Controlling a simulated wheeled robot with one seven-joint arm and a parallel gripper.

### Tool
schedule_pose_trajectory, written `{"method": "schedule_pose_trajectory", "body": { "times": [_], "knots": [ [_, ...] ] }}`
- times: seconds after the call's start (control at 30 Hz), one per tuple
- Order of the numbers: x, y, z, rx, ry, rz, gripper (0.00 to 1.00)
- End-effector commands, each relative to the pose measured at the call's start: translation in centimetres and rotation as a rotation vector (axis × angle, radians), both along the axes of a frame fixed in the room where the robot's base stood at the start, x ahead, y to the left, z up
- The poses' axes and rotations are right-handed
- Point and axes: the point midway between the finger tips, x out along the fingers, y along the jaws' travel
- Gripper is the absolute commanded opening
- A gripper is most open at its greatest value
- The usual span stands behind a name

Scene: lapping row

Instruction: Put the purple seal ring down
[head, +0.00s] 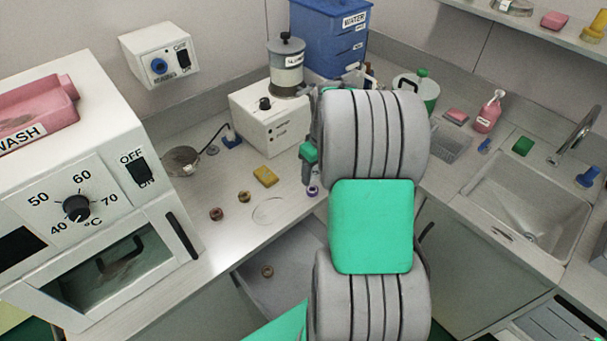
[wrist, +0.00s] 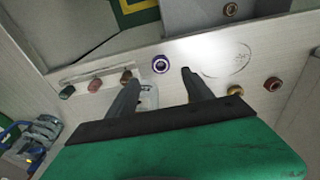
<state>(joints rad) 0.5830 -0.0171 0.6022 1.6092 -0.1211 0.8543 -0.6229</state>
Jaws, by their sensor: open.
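The purple seal ring (wrist: 160,64) lies on the pale counter close to its front edge, and its dark hole shows. In the head view the ring (head: 312,191) is small, just below my gripper's fingers. My gripper (wrist: 157,74) is open, its two dark fingers apart. In the wrist view the ring appears in the gap between the fingertips, slightly beyond them, with no finger visibly touching it. A thin outlined circle (wrist: 226,58) on the counter is empty, to the right of the ring in the wrist view. My arm hides part of the counter in the head view.
Another ring (head: 267,271) lies in the open drawer (head: 290,288) below. A strip with small coloured pieces (wrist: 95,85) is left of my fingers in the wrist view.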

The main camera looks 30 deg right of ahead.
Motion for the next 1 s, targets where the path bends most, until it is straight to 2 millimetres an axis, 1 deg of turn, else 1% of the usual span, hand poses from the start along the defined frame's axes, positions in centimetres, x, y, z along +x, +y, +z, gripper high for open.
{"method": "schedule_pose_trajectory", "body": {
  "times": [0.1,0.27,0.4,0.5,0.73,1.0],
  "knots": [
    [0.2,-0.1,-2.2,0.001,0.001,0.006,0.60],
    [0.6,0.2,-3.9,0.000,0.000,0.009,0.60],
    [0.9,0.4,-6.6,-0.001,0.000,0.009,0.60],
    [1.1,0.3,-7.9,-0.001,-0.001,0.007,0.60],
    [1.1,0.3,-7.7,-0.001,-0.001,0.005,0.59],
    [1.1,0.2,-7.7,-0.001,-0.001,0.004,0.37]
  ]
}}
